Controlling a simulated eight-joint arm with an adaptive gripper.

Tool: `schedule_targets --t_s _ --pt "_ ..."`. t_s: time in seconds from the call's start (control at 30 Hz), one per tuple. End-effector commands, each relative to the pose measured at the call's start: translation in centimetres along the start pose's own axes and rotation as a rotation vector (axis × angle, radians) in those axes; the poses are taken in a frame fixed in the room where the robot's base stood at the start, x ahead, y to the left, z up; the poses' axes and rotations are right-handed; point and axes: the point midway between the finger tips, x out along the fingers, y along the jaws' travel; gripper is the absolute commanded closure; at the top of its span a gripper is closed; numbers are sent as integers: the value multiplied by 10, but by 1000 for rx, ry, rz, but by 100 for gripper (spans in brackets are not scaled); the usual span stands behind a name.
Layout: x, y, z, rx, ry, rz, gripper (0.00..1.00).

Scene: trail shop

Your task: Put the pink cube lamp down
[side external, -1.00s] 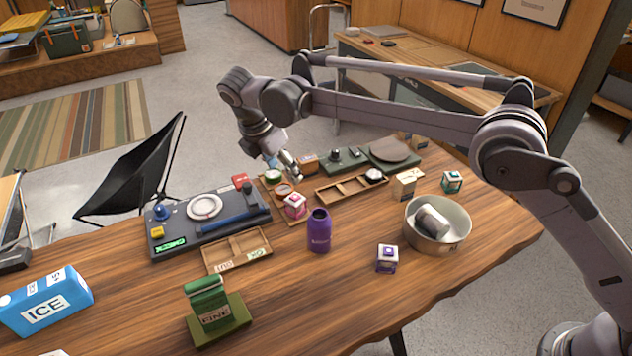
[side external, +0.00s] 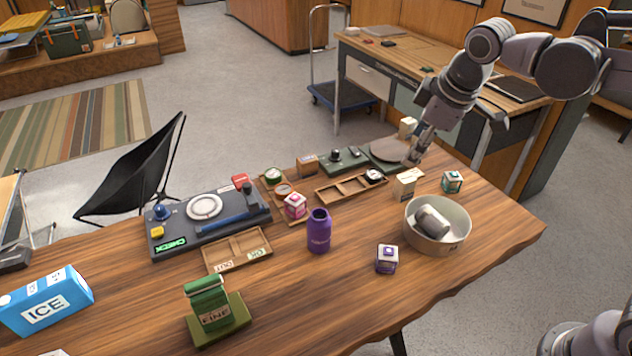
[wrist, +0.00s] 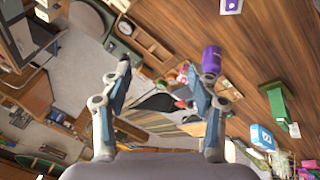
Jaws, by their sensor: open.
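My gripper (side external: 416,156) is over the back right part of the table, well apart from the pink lamp. It is open and empty. In the wrist view my gripper (wrist: 165,85) shows two spread fingers with nothing between them.
A metal bowl (side external: 462,238) with a can, a purple cube (side external: 387,259), a teal cube (side external: 452,181) and a small box (side external: 403,188) stand at the right. A grey check panel (side external: 180,238) lies at the left. The front right tabletop is clear.

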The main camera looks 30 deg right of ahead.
Motion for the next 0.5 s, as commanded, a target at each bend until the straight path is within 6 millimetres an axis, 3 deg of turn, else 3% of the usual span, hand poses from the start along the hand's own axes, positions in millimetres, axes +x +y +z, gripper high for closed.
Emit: schedule_targets --t_s 0.03,0.3,0.5 --pt "-2 -3 18 67 19 6 39" --pt "2 -28 92 435 131 22 39" --pt "13 -44 126 625 193 25 39"
